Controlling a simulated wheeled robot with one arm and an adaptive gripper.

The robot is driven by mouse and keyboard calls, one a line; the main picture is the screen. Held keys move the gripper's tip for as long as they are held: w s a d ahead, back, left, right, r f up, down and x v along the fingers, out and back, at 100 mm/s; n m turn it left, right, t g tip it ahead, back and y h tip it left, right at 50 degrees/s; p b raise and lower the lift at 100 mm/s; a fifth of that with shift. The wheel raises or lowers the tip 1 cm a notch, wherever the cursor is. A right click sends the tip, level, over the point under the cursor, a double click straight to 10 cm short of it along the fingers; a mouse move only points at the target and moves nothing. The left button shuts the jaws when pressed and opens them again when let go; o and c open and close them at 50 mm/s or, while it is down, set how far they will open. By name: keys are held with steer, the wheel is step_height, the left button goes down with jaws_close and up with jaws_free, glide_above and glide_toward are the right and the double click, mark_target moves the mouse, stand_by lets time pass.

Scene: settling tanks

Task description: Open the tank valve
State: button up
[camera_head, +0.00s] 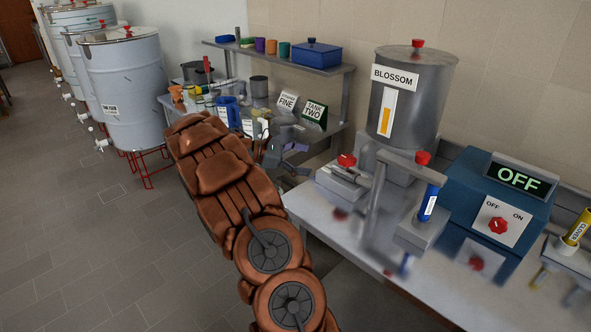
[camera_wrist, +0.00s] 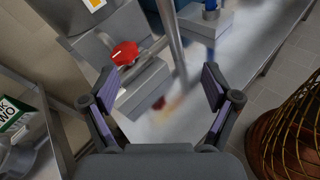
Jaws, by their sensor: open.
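A grey metal tank (camera_head: 412,95) labelled BLOSSOM stands at the back of the steel counter, with a yellow-orange gauge strip on its front. A red valve knob (camera_head: 346,160) sits on a grey block at the tank's lower left; the wrist view shows the knob (camera_wrist: 125,53) with a small white mark on top. My gripper (camera_head: 288,156) is left of the knob in the head view, off the counter's left end. In the wrist view my gripper (camera_wrist: 160,88) has its purple-padded fingers wide apart and empty. The knob lies beyond the left finger, apart from it.
A metal post and a blue tube (camera_head: 428,203) stand right of the valve. A blue box (camera_head: 495,200) reads OFF and carries a red dial. A cluttered shelf (camera_head: 280,60) with a TANK TWO sign (camera_head: 313,111) is behind my arm. Large drums (camera_head: 125,90) stand at left.

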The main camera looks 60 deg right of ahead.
steer(key=s+a+r+m+t+y, duration=0.1)
steer(key=a, duration=0.5)
steer(key=shift+s+a+b, duration=0.15)
steer(key=shift+a+b, duration=0.15)
steer(key=shift+r, duration=0.1)
steer(key=s+d+n+h, duration=0.4)
steer(key=s+d+h, duration=0.2)
steer(key=d, duration=0.6)
steer(key=n+t+h+p, duration=0.1)
steer(key=n+t+h, duration=0.2)
steer(key=n+t, duration=0.35)
glide_toward(347, 158)
steer(key=x, duration=0.2)
steer(key=shift+d+g, duration=0.25)
steer(key=shift+g, duration=0.1)
steer(key=p+x, duration=0.3)
steer(key=x, duration=0.3)
steer(key=shift+d, duration=0.15)
steer(key=shift+s+d, duration=0.2)
steer(key=shift+d, duration=0.35)
